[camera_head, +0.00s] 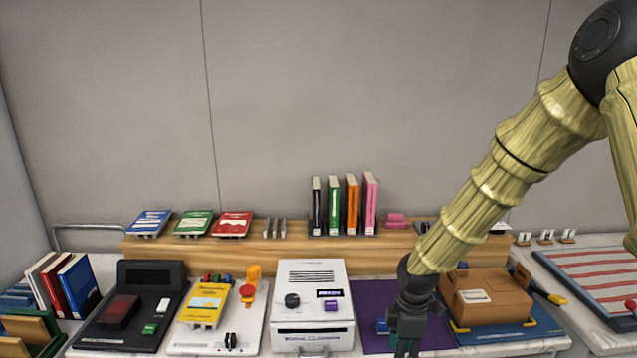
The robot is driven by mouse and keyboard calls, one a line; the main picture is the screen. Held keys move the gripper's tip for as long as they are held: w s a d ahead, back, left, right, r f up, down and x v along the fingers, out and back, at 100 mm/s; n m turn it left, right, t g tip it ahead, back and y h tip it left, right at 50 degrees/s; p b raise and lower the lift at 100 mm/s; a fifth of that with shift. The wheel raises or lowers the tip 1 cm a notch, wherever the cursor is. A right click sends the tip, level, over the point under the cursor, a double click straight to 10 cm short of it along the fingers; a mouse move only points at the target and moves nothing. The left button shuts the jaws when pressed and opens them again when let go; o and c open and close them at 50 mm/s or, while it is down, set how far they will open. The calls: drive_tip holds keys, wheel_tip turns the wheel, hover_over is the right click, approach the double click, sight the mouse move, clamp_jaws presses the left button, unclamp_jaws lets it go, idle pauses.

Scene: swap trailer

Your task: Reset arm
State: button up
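My arm comes in from the upper right and slants down to the left across the right half of the head view. My gripper (406,330) points down over the purple mat (376,338), to the right of the white machine. Its fingertips are dark and small, close to the picture's lower edge, and I cannot tell whether they are open or shut.
A brown box (487,298) on a blue mat is close right of my gripper. The white machine (312,302) is left. Behind runs a wooden shelf (290,250) with upright books (344,205). Above the shelf, before the grey wall (290,90), is free room.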

drive_tip(key=s+a+f+m+y, duration=0.15)
drive_tip(key=s+f+m, duration=0.35)
drive_tip(key=s+f, duration=0.6)
drive_tip(key=s+d+f+m+h, duration=0.1)
drive_tip(key=s+f+m, duration=0.5)
drive_tip(key=s, duration=0.6)
drive_tip(key=s+d+f+m+h, duration=0.1)
drive_tip(key=s+d+f+m, duration=0.3)
drive_tip(key=s+f, duration=0.7)
drive_tip(key=s+m, duration=0.1)
drive_tip(key=m, duration=0.1)
drive_tip(key=shift+f+m, duration=0.15)
drive_tip(key=shift+m, duration=0.25)
drive_tip(key=shift+c, duration=0.4)
